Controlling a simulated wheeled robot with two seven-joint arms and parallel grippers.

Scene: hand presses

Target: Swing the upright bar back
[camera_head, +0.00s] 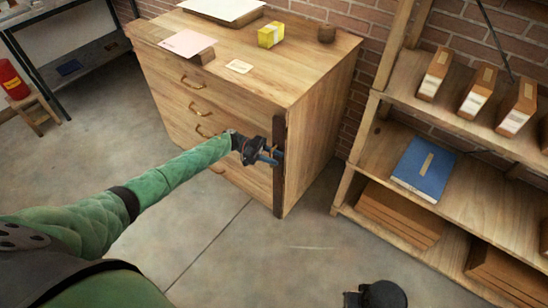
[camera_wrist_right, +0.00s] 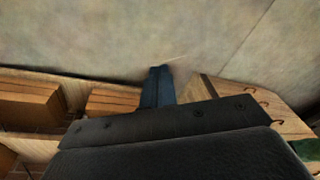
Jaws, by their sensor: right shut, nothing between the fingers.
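The upright bar (camera_head: 279,180) is a dark, narrow strip standing vertically along the right front edge of a wooden drawer cabinet (camera_head: 328,110). Whether the fingers touch or grip the bar is unclear. My right gripper (camera_wrist_right: 157,88) is shut and empty in the right wrist view, over bare floor. Part of my right arm's end shows dark at the bottom of the head view.
The cabinet has several brass-coloured drawer handles (camera_head: 191,81) and a yellow box (camera_head: 271,35) on top. A wooden shelf (camera_head: 375,150) with a blue binder (camera_head: 424,170) and several boxes stands at the right. The floor (camera_head: 290,260) in front is clear.

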